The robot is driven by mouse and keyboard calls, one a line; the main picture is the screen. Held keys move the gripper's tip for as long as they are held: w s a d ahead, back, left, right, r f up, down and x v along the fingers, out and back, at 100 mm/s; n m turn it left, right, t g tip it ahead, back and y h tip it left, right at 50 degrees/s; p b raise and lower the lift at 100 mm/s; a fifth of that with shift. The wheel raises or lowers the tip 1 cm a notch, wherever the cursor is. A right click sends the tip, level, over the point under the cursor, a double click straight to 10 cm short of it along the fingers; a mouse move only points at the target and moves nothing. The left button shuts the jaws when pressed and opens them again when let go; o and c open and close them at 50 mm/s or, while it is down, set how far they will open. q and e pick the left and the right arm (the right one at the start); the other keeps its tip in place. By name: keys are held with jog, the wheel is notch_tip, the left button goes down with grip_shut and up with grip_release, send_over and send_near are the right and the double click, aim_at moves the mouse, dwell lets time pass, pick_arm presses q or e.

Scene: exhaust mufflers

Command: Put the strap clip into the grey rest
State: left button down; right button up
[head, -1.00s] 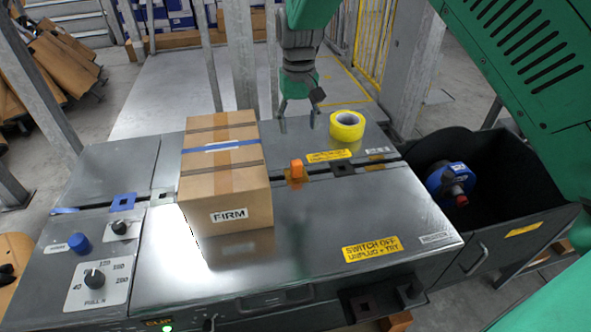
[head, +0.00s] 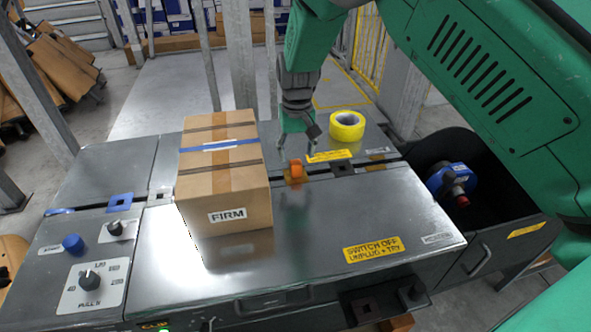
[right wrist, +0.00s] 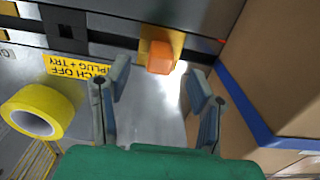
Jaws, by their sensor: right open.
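An orange block, which I take to be the strap clip (head: 296,171), stands on a yellowish plate on the steel bench, right of the carton. It also shows in the right wrist view (right wrist: 160,57), ahead of and between the fingers. My right gripper (head: 298,147) is open and empty, pointing down just above and behind the clip. Its two fingers also frame the right wrist view (right wrist: 160,88). A small light grey square piece, which seems to be the grey rest (head: 160,194), lies left of the carton beside a blue one. My left gripper is out of view.
A tall carton (head: 222,185) with a blue strap stands between clip and grey piece. A yellow tape roll (head: 347,126) lies behind right. A black square fitting (head: 342,169) is right of the clip. A black bin (head: 500,190) holds a blue tool.

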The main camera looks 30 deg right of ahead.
aim_at(296, 162)
jog(key=shift+f, duration=0.1)
jog(key=f, duration=0.1)
jog(key=f+b, duration=0.1)
jog(key=f, duration=0.3)
jog(key=shift+w, duration=0.25)
jog(key=c, duration=1.1)
